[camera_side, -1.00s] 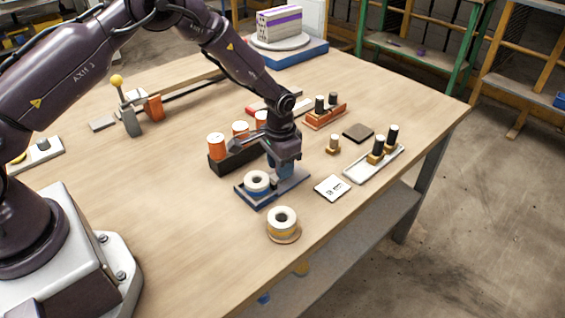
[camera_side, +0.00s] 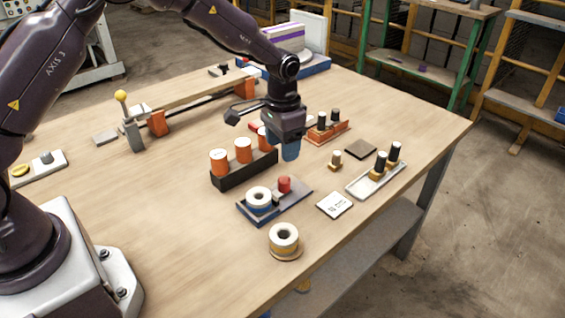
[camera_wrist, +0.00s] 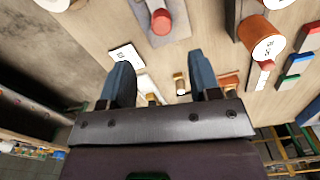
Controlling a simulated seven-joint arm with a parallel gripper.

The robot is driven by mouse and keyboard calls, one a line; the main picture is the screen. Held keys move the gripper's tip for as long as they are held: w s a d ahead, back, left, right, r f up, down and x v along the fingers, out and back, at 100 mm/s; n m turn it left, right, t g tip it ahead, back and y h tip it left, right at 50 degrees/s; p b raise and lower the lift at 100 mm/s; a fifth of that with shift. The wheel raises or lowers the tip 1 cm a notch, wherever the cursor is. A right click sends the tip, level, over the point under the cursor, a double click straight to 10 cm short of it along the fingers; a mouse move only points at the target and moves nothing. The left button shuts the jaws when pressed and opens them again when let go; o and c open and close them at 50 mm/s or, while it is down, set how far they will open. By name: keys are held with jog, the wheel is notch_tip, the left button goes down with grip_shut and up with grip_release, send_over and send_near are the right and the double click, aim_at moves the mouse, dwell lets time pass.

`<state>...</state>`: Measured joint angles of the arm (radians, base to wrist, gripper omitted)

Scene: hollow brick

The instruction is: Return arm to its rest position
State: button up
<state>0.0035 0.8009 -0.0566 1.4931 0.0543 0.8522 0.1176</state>
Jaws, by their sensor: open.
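My gripper (camera_side: 290,150) hangs above the table, behind the blue tray (camera_side: 297,196). In the wrist view its two blue fingers (camera_wrist: 160,80) stand wide apart with nothing between them. The tray holds a white ring-shaped roll (camera_side: 259,199) and a red-topped piece (camera_side: 284,184). The red top also shows in the wrist view (camera_wrist: 161,21), ahead of the fingers and apart from them. My arm reaches in from the upper left.
A black rack (camera_side: 230,181) with orange-bodied cylinders stands left of the tray. A white roll (camera_side: 284,237) sits in front. A white card (camera_side: 334,205) and a white tray (camera_side: 361,188) with black-topped pegs lie right. A lever fixture (camera_side: 133,127) stands at the back left.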

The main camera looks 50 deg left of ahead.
notch_tip(320, 180, up, 2)
jog(key=shift+r, duration=0.1)
dwell(0.4)
jog(key=s+a+r+n+t, duration=0.1)
jog(key=s+r+t, duration=0.1)
jog(key=s+r, duration=0.8)
jog(key=s+a+r+n+t, duration=0.1)
jog(key=s+r+t, duration=0.2)
jog(key=s+r, duration=0.6)
jog(key=s, duration=0.9)
jog(key=shift+r+t, duration=0.3)
jog(key=shift+r, duration=0.1)
